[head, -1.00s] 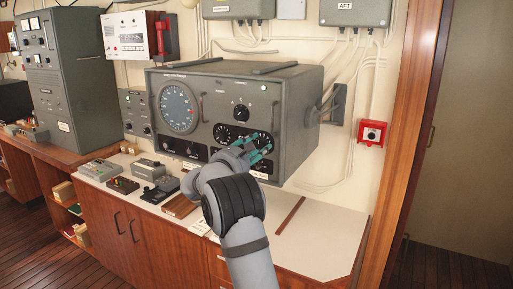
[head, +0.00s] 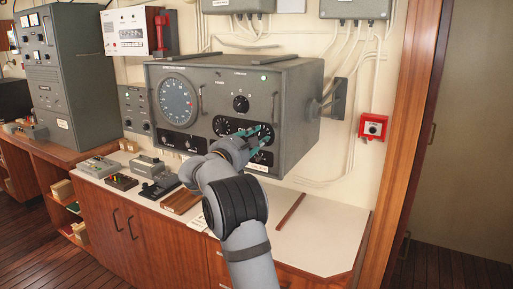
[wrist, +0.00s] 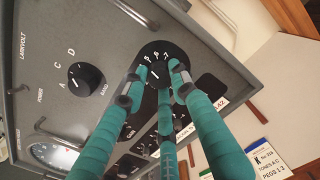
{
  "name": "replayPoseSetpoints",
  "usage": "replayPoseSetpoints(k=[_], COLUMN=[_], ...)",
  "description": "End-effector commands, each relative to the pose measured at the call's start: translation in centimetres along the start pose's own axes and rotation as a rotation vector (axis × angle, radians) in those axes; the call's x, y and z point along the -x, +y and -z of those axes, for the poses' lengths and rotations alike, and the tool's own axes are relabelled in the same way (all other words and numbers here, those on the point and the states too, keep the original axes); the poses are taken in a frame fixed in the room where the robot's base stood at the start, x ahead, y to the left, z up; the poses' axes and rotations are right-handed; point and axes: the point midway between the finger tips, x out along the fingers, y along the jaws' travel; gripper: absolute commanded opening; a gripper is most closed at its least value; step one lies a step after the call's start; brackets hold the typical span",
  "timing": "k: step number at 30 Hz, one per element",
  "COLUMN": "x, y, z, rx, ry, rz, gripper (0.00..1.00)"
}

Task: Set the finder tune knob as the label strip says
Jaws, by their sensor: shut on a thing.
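My gripper (head: 262,134) has teal fingers and is at the lower right of that face. In the wrist view, my gripper (wrist: 163,74) is shut on a black numbered knob (wrist: 157,48), its fingertips around it. Digits 5, 6 and 7 show on it; the fingers hide the rest, and I cannot read its setting or name.
A band knob (wrist: 86,79) marked with letters is beside the held knob. A card (wrist: 265,158) reads TONES A-C, PEGS 1-3. A red call box (head: 373,127) is on the wall.

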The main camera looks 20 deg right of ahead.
Motion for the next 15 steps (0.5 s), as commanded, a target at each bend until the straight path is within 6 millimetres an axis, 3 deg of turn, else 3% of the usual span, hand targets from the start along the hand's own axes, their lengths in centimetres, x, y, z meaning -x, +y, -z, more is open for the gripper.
replayPoseSetpoints(k=[1, 11, 12, 15], x=[0.04, 0.04, 0.04, 0.04], y=[-0.18, -0.09, -0.09, -0.09], z=[0.81, 0.48, 0.49, 0.48], rx=[-0.028, -0.056, -0.056, -0.056], ry=[0.006, 0.01, 0.01, 0.01], rz=[0.003, 0.004, 0.004, 0.004], gripper=[0.0, 0.0, 0.27, 0.33])
